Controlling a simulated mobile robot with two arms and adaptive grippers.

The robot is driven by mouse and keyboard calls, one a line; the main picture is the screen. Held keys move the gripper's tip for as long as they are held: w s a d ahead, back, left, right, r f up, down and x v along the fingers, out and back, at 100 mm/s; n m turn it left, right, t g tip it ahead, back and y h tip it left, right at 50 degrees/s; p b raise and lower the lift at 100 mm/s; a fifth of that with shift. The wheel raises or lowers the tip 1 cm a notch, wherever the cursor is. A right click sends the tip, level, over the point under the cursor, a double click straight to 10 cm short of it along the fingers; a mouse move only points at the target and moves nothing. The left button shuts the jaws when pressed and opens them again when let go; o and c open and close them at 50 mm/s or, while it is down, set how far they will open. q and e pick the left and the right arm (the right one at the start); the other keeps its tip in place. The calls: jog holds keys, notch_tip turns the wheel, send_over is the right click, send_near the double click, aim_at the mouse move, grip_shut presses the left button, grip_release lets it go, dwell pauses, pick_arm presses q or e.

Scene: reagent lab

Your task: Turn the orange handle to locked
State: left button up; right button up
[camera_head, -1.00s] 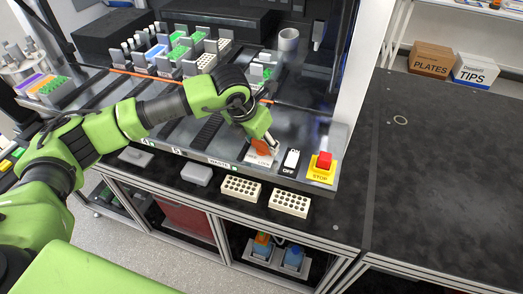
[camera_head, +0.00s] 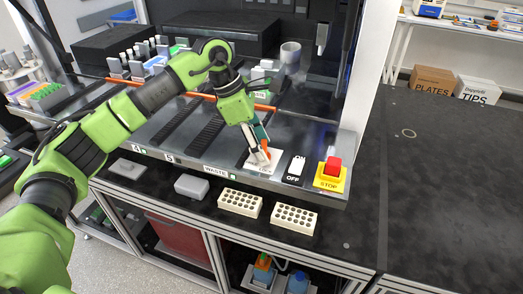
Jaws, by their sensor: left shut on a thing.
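The orange handle (camera_head: 266,147) stands on a white label plate (camera_head: 252,167) on the front ledge of the machine deck, left of the OFF switch. My left gripper (camera_head: 261,157) reaches down onto it from above and is shut on it. The fingers cover much of the handle and part of the plate, so the lettering and the handle's exact angle are hard to read. My right gripper does not show.
Right of the handle are the white OFF switch (camera_head: 295,168) and a red STOP button (camera_head: 333,165) on a yellow base. Two cream racks (camera_head: 240,203) lie on the black bench in front. A grey cup (camera_head: 290,54) stands behind on the deck. The black bench at right is clear.

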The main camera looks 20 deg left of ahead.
pick_arm(q)
jog(key=m+g, duration=0.1)
jog(key=m, duration=0.2)
jog(key=shift+w+m+b, duration=0.15)
jog(key=shift+m+b, duration=0.15)
jog(key=shift+b, duration=0.05)
jog(key=shift+r+g, duration=0.1)
jog(key=shift+g, duration=0.2)
jog(key=o, duration=1.1)
jog(key=v, duration=1.2)
jog(key=shift+a, duration=0.1)
